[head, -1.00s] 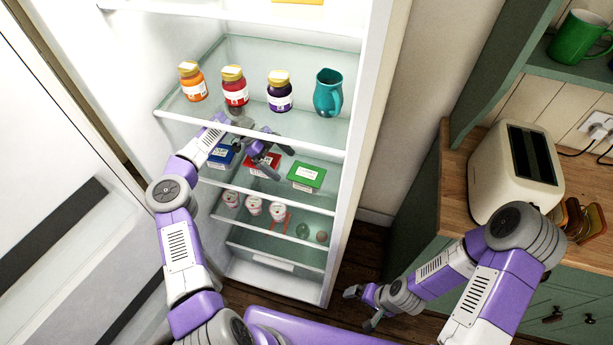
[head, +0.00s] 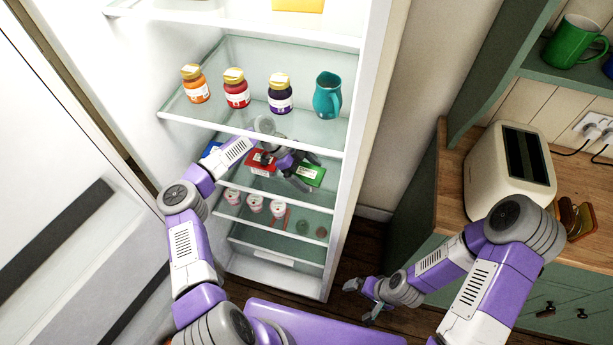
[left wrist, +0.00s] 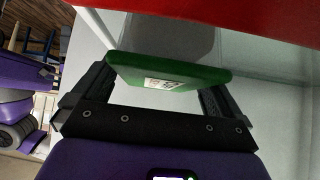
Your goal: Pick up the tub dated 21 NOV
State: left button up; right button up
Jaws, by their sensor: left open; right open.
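Tubs with blue (head: 211,149), red (head: 260,164) and green (head: 311,174) lids stand in a row on the fridge's middle shelf. Their white labels are too small to read, so I cannot tell which is dated 21 NOV. My left gripper (head: 304,171) is open at the green-lidded tub and partly hides it. In the left wrist view the green lid (left wrist: 165,70) with its label lies between the open fingers (left wrist: 155,90); contact is not clear. A red surface (left wrist: 220,15) fills the top of that view. My right gripper (head: 362,297) is open and empty, low outside the fridge.
Three jars (head: 236,90) and a teal jug (head: 327,96) stand on the glass shelf (head: 225,122) above. Several white cups (head: 255,204) and small round items stand on the shelf below. The fridge's right wall (head: 358,140) is close to my left gripper.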

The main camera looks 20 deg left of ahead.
pick_arm(q)
jog(key=shift+r, duration=0.1)
jog(key=c, duration=1.1)
jog(key=shift+o, duration=0.2)
